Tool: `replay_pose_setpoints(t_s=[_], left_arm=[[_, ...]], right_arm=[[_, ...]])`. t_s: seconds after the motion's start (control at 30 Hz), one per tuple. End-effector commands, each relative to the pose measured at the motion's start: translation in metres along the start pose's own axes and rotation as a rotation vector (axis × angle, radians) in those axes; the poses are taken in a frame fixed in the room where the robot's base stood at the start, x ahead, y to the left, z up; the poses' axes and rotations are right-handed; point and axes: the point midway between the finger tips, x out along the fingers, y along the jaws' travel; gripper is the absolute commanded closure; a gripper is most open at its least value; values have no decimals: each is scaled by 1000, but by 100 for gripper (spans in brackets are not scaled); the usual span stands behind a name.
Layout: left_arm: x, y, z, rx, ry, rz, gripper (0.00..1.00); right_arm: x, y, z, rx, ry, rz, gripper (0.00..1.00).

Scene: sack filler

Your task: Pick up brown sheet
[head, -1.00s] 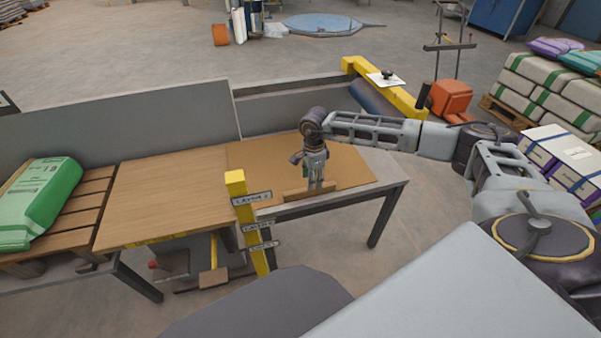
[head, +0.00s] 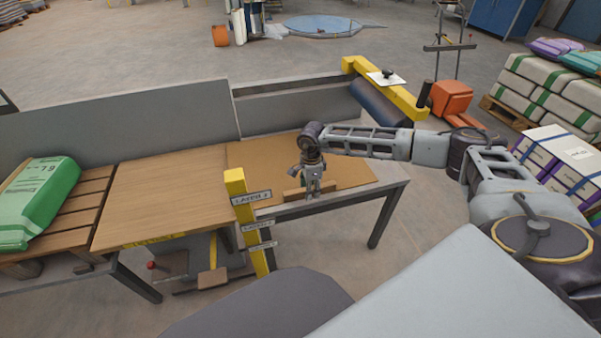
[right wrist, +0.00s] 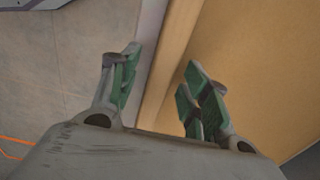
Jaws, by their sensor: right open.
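The brown sheet (head: 352,168) lies flat on the right part of the table, and a low upright brown strip (head: 292,195) stands at its front edge. My right gripper (head: 312,192) points down at this strip. In the right wrist view the right gripper (right wrist: 160,78) is open, with its green-padded fingers on either side of the strip (right wrist: 172,65). The sheet's broad brown face (right wrist: 262,65) fills the right side there. I cannot tell whether either finger touches. My left gripper is not in view.
A wooden board (head: 160,195) lies left of the sheet, and a green sack (head: 40,195) lies on slats beyond it. A yellow post (head: 242,215) with labels stands before the table. A yellow beam (head: 395,90) is at the back right.

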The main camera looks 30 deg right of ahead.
Motion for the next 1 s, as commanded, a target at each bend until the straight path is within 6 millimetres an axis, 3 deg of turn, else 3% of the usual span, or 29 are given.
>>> replay_pose_setpoints(t_s=[0.13, 0.6, 0.9, 1.0], left_arm=[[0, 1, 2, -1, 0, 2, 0], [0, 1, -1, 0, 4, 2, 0], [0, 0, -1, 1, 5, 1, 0], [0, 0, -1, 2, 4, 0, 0]], right_arm=[[8, 0, 0, -1, 0, 1, 54], [8, 0, 0, 0, 0, 0, 54], [8, 0, 0, 0, 0, 0, 92], [8, 0, 0, 0, 0, 0, 100]])
